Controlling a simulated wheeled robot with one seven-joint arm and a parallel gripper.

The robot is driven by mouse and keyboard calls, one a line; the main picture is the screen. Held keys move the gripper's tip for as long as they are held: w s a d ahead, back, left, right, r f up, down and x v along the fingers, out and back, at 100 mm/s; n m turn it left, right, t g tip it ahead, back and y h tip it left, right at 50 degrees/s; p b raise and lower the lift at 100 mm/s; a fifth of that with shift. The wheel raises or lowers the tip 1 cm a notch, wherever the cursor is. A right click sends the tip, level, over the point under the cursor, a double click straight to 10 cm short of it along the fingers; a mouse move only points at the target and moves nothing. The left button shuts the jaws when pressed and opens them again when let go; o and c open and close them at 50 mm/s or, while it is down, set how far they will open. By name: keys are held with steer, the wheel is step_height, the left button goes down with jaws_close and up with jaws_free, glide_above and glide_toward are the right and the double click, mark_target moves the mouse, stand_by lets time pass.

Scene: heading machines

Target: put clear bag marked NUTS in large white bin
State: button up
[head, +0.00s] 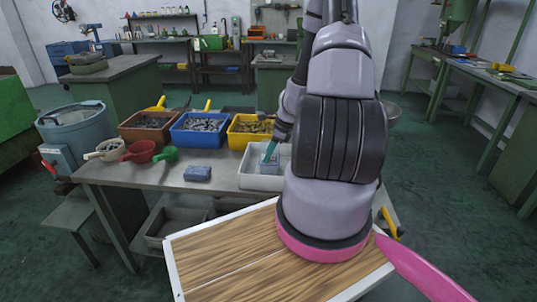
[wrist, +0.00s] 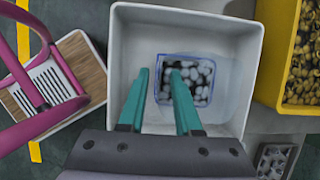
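The large white bin (head: 249,182) stands at the right end of the grey table, partly hidden by my arm in the head view. The wrist view looks down into the white bin (wrist: 131,40). A clear bag with a blue border and pale round pieces (wrist: 205,92) lies inside it, apparently on the floor; its marking is not readable. The bag also shows in the head view (head: 271,168). My gripper (wrist: 158,71) points down into the bin, its teal fingers apart with a gap between them. The right fingertip overlaps the bag in the picture; contact cannot be told.
A yellow bin (head: 240,136), a blue bin (head: 187,137) and an orange bin (head: 136,135) stand along the table's back. Red (head: 140,151) and green (head: 164,156) scoops lie at the left.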

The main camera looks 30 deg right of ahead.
steer(key=v, duration=1.2)
steer(key=a+r+n, duration=0.5)
steer(key=r, duration=0.5)
steer(key=s+a+r+n+t, duration=0.2)
steer(key=a+r+n, duration=0.4)
steer(key=r, duration=0.5)
steer(key=s+a+r+n+t, duration=0.1)
steer(key=s+a+r+n, duration=0.3)
steer(key=s+r, duration=0.2)
steer(key=s+a+r+n+t+h, duration=0.1)
steer(key=s+a+r+n, duration=0.2)
steer(key=s+r+n, duration=0.2)
steer(key=s+r, duration=0.1)
steer(key=s, duration=0.2)
steer(key=shift+a+r+n+h, duration=0.2)
steer(key=shift+a+n+h, duration=0.1)
steer(key=shift+a, duration=0.1)
